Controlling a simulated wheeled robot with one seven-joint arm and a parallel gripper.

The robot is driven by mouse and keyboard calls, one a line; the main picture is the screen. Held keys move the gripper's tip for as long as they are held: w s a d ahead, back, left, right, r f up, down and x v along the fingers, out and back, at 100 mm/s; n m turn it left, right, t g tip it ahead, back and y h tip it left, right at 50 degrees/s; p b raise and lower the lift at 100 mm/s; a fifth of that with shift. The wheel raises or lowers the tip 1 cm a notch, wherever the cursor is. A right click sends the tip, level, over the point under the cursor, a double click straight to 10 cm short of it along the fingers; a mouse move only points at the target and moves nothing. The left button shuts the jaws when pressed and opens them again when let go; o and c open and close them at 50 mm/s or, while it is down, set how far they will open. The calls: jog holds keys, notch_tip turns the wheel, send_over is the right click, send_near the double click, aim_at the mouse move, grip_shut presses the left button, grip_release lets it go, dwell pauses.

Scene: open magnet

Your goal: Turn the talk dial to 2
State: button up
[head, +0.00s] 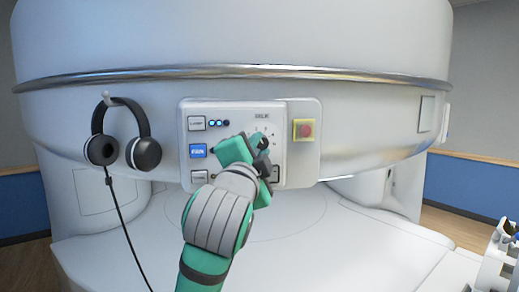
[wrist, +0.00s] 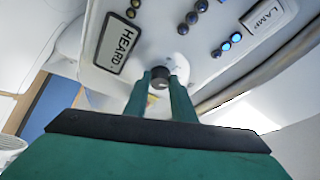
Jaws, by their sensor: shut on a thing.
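The talk dial (wrist: 158,83) is a small dark knob on the white control panel (head: 188,106), below a label that seems to read TALK. My gripper (head: 262,147) is at the dial in the head view and covers much of it. In the wrist view, the two green fingers of my gripper (wrist: 159,76) stand on either side of the knob and are shut on it. A few marks of the dial's scale show above my gripper in the head view. The number the dial points at cannot be read.
Left on the panel are a LAMP button (head: 196,123) with small lights, a blue button (head: 198,151) and another button (head: 199,177). A red button on yellow (head: 304,130) sits right of the dial. A HEARD plate (wrist: 117,43) is nearby. Headphones (head: 147,154) hang left.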

jog(key=shift+m, duration=0.5)
jog(key=o, duration=1.1)
jog(key=shift+c, duration=0.2)
jog(key=shift+s, duration=0.1)
jog(key=v, duration=1)
jog(key=shift+s, duration=0.35)
jog(key=shift+w+a, duration=0.1)
